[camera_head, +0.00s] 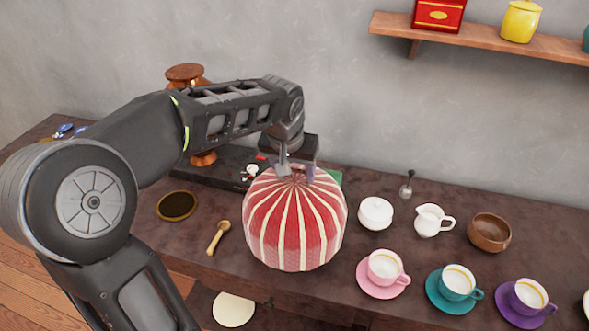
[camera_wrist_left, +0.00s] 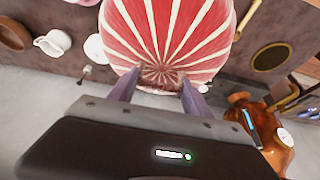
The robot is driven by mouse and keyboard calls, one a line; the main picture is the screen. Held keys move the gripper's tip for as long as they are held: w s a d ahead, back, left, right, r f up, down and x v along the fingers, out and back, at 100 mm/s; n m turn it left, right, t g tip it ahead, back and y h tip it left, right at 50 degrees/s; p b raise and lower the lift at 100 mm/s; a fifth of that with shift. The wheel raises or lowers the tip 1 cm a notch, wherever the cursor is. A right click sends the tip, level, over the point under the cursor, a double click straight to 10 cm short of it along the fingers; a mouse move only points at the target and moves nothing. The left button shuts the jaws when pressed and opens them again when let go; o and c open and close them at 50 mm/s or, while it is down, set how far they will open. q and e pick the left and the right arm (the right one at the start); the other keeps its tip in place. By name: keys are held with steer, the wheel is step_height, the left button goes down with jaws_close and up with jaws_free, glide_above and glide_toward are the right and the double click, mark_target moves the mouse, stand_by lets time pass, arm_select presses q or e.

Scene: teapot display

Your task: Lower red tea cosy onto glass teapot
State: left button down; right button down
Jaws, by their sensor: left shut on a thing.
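The red tea cosy (camera_head: 296,222), with cream stripes, is a large dome in the middle of the head view, over the front part of the table. My left gripper (camera_head: 295,173) is shut on the top of the cosy from above. The wrist view also shows the cosy (camera_wrist_left: 170,35), with the fingers of my left gripper (camera_wrist_left: 158,88) at its gathered top. No glass teapot shows; whether it is under or behind the cosy I cannot tell. I cannot tell whether the cosy rests on anything. My right gripper is not in view.
Pink (camera_head: 383,268), teal (camera_head: 456,284) and purple (camera_head: 526,298) cups stand in front. A wooden spoon (camera_head: 218,238) and dark round coaster (camera_head: 177,206) lie left.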

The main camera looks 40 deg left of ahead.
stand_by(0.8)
arm_select(q)
steer(key=shift+f+b, duration=3.05)
steer(key=shift+f, duration=0.3)
steer(key=shift+f+b, duration=0.3)
steer(key=shift+b, duration=0.15)
jaws_free()
